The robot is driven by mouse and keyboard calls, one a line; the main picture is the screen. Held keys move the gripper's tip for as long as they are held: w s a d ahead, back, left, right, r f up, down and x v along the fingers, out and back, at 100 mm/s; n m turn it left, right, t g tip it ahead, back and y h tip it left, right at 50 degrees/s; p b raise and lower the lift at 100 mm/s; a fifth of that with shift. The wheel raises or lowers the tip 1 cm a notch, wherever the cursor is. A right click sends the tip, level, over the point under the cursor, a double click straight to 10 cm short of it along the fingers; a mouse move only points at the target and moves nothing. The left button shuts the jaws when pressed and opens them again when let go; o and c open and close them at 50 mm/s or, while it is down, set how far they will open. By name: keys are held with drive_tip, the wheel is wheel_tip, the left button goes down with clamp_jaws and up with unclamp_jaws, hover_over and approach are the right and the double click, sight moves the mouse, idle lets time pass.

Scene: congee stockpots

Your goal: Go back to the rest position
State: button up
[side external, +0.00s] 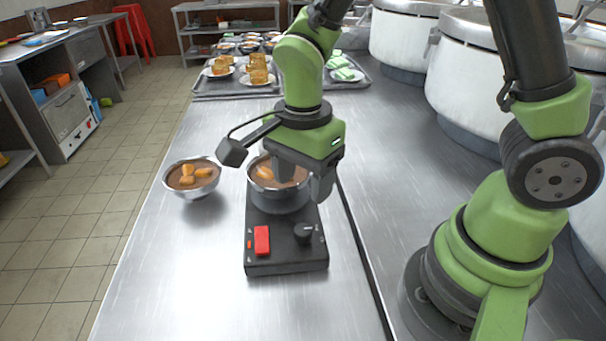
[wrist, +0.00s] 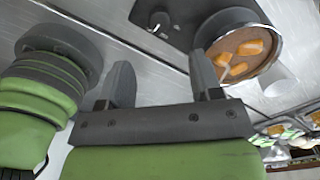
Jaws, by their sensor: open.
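The bowl on the device, with brown contents and orange pieces, shows in the wrist view (wrist: 240,51), beside one finger. In the side external view my gripper hides part of this bowl. The device has a red switch (side external: 262,240) and a black knob (side external: 303,232).
A second bowl (side external: 192,178) of the same kind stands on the steel counter (side external: 150,270) left of the device. Trays (side external: 205,90) with plates of food lie at the back. Large stockpots (side external: 462,75) stand along the right. The counter's front left is clear.

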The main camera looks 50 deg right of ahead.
drive_tip(key=s+d+r+n+t+y, duration=0.1)
drive_tip(key=s+r+n+t, duration=0.2)
drive_tip(key=s+r+n, duration=0.2)
drive_tip(key=s+d+r+n+t+y, duration=0.1)
drive_tip(key=s+r+n+t, duration=0.3)
drive_tip(key=r+n, duration=0.5)
wheel_tip(320, 180, up, 2)
drive_tip(key=shift+s+d+r, duration=0.15)
drive_tip(key=shift+s+d, duration=0.55)
drive_tip(key=shift+d, duration=0.1)
